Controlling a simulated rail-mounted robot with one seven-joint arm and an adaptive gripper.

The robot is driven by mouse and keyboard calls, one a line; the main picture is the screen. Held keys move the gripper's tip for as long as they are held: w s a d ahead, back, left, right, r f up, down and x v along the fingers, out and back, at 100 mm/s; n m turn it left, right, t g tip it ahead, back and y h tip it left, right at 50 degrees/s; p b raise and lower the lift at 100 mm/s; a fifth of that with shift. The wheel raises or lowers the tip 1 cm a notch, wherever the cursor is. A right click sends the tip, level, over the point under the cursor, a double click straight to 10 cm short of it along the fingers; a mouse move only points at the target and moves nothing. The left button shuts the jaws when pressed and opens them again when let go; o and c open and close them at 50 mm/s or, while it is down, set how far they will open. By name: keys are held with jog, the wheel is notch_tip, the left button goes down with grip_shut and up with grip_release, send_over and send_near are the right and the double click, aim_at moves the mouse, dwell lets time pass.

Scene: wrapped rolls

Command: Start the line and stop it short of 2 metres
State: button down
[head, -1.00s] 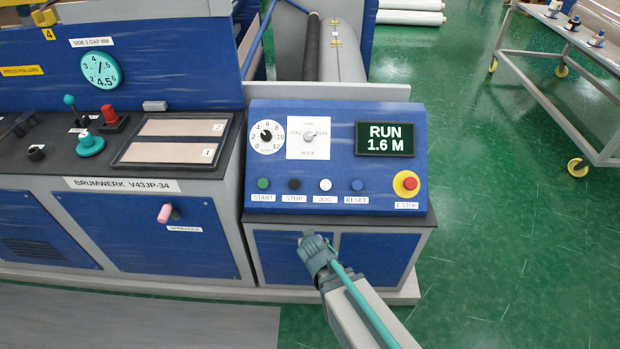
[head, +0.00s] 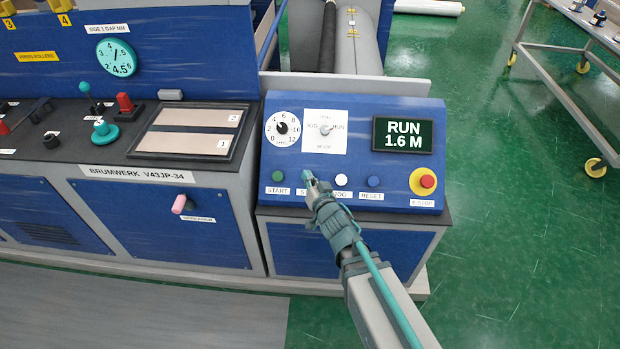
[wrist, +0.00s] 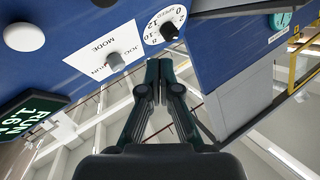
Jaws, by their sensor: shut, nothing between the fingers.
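The blue control panel (head: 345,187) stands in the middle of the head view. Its display (head: 402,134) reads RUN 1.6 M, and it shows partly in the wrist view (wrist: 30,118). The green START button (head: 278,176) is in plain view. The STOP button is hidden behind my gripper (head: 307,174), which is shut and empty with its tips at the STOP position. I cannot tell whether the tips touch the button. The mode knob (head: 325,129) and speed dial (head: 282,128) are above. In the wrist view the fingers (wrist: 158,62) are together, close to the panel.
The white JOG button (head: 341,180) and blue RESET button (head: 373,181) are close right of my gripper. The red E-STOP (head: 427,181) is at the panel's right end. A trolley (head: 555,75) stands on the green floor, which is clear between it and the panel.

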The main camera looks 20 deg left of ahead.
jog(key=shift+w+a+f+b, duration=0.2)
jog(key=shift+w+f+b, duration=0.3)
jog(key=shift+w+f, duration=0.55)
jog(key=shift+w+a+f+b, duration=0.2)
jog(key=shift+w+f+b, duration=0.25)
jog(key=shift+w+f, duration=0.55)
jog(key=shift+w+a+f+b, duration=0.2)
jog(key=shift+w+f+b, duration=0.45)
jog(key=shift+f, duration=0.7)
jog(key=shift+w+f, duration=0.1)
jog(key=shift+w, duration=0.05)
jog(key=shift+w+a+f, duration=0.1)
jog(key=shift+w+f, duration=0.1)
jog(key=shift+f, duration=0.05)
jog(key=shift+w+a+f, duration=0.15)
jog(key=shift+w+f, duration=0.4)
jog(key=shift+f, duration=0.15)
dwell(0.5)
jog(key=shift+s+r, duration=0.1)
jog(key=shift+r, duration=0.05)
jog(key=shift+s+d+r+p, duration=0.25)
jog(key=shift+s+r+p, duration=0.5)
jog(key=shift+r, duration=0.15)
